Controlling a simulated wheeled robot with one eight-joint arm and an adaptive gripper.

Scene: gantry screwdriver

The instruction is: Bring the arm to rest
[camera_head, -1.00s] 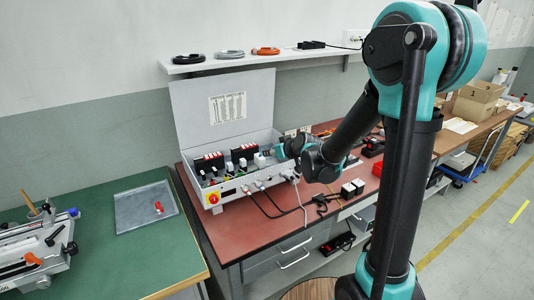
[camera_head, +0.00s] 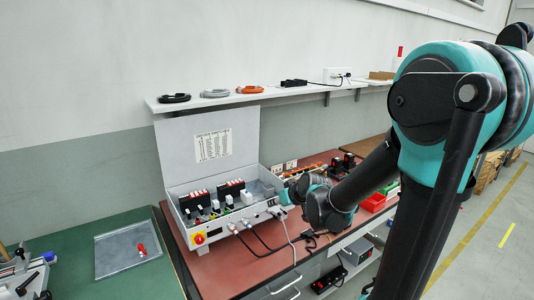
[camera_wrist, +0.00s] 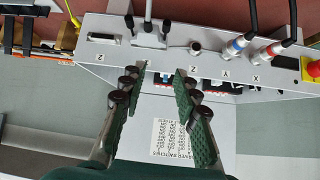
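My gripper (camera_wrist: 156,105) is open in the wrist view, its two green-padded fingers apart with nothing between them. It faces the front of the grey control box (camera_wrist: 125,55), whose sockets and cables show at the top of that view. In the head view my teal and black arm reaches in from the right. Its wrist is beside the right front of the control box (camera_head: 215,232); the fingertips are hidden there. The box stands on the red-brown bench (camera_head: 250,275) with its lid raised.
A wall shelf (camera_head: 215,99) with coiled cables runs above the box. A green table (camera_head: 120,275) at the left holds a clear tray (camera_head: 112,262) with a red item (camera_head: 142,249). Cables (camera_head: 262,238) hang from the box front. A red bin (camera_head: 374,203) is behind my arm.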

